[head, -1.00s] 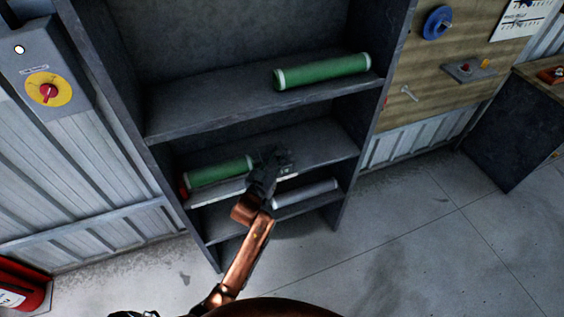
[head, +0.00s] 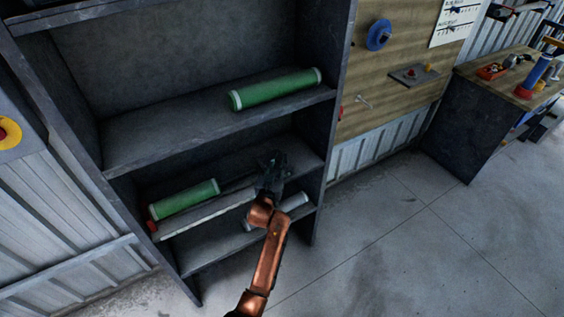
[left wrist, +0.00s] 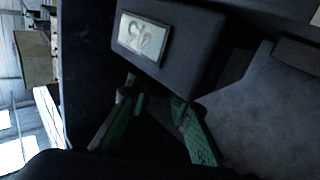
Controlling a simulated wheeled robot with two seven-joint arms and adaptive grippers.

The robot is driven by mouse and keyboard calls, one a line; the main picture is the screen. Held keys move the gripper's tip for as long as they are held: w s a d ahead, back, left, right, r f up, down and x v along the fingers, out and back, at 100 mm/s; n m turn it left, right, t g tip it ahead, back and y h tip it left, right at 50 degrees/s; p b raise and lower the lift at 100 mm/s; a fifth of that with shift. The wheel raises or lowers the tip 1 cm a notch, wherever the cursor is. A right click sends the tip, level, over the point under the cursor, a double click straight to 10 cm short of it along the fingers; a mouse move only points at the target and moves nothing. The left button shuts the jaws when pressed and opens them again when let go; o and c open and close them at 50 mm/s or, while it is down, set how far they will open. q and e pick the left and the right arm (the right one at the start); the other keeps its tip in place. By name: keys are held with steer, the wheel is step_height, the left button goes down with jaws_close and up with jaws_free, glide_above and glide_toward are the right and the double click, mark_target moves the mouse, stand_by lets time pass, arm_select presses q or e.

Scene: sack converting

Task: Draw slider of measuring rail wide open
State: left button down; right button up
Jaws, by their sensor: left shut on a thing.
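The measuring rail (head: 205,213) appears as a pale strip along the front of the middle shelf, with a dark bar (head: 238,183) running behind it toward my gripper. My left gripper (head: 270,164) is at the right part of that shelf and hides the rail's right portion. In the left wrist view a dark block with a pale display plate (left wrist: 144,38), seemingly the slider (left wrist: 190,35), is right at the green fingertips (left wrist: 155,98). The left gripper is shut on it; the exact contact is dark. My right gripper is out of view.
Another green roll (head: 275,90) lies on the shelf above. A pale roll (head: 293,202) is below, partly behind my arm. A workbench (head: 480,100) stands right; the floor before it is clear.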

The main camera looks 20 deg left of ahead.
arm_select(q)
steer(key=shift+w+d+r, duration=0.1)
steer(key=shift+d+r, duration=0.05)
steer(key=shift+d, duration=0.05)
steer(key=c, duration=2.1)
jaws_free()
steer(key=shift+o, duration=1.4)
steer(key=shift+w+d, duration=0.1)
steer(key=shift+w, duration=0.05)
steer(key=shift+o, duration=0.5)
steer(key=shift+a, duration=0.2)
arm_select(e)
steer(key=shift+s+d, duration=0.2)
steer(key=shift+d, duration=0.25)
arm_select(q)
step_height(320, 180, up, 10)
steer(key=shift+f, duration=0.1)
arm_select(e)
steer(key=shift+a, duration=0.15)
